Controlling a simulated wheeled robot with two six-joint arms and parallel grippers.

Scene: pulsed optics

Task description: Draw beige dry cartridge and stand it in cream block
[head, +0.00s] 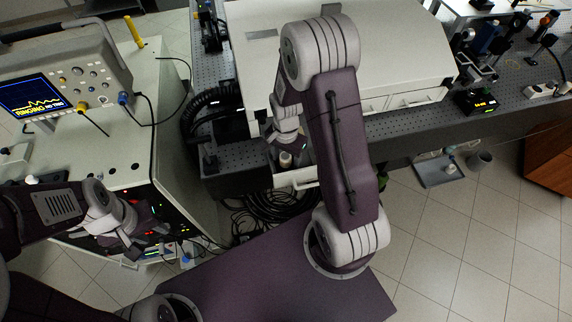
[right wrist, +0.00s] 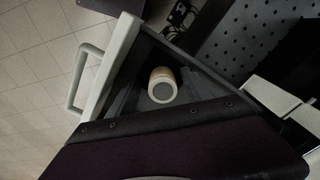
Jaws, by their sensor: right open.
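The beige dry cartridge (right wrist: 163,85) is a short cylinder with a pale rim and grey end face. It is inside an open drawer (right wrist: 103,72), near the handle side. In the head view the cartridge (head: 285,160) shows just below my right gripper (head: 283,146), over the pulled-out drawer (head: 296,179). My right gripper is open and apart from the cartridge; its fingertips are mostly hidden by its wrist. My left gripper (head: 134,249) hangs at the lower left, in front of the instrument rack, holding nothing that I can see. I cannot make out the cream block with certainty.
A white enclosure (head: 405,45) stands on the perforated optical table (head: 390,130) above the drawer. An oscilloscope (head: 65,80) sits on the bench at left. Loose cables (head: 265,208) lie beneath the drawer.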

